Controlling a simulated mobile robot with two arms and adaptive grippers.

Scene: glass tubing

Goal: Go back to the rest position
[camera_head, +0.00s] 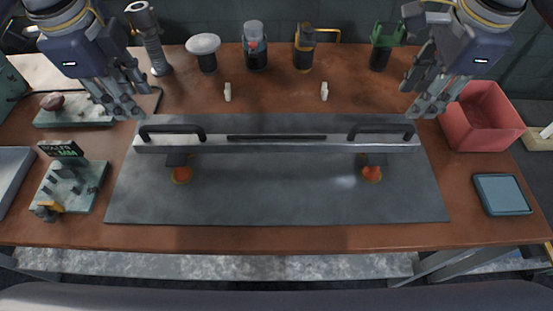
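My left gripper (123,106) hangs at the upper left, above the table near the left end of the long metal bar. My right gripper (424,106) hangs at the upper right, near the bar's right end. Both look empty, and their fingers are too small and overlapped to tell whether they are open or shut. The bar (275,149) with two dark handles lies across the dark mat (275,205). Two orange-red round pieces (181,174) (371,173) show just in front of it.
A red bin (483,115) stands at the right, with a blue-grey tray (502,194) before it. A small device with a green display (70,185) sits at the left. Several tools, including a white-topped one (203,45), line the back edge. The mat's front half is clear.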

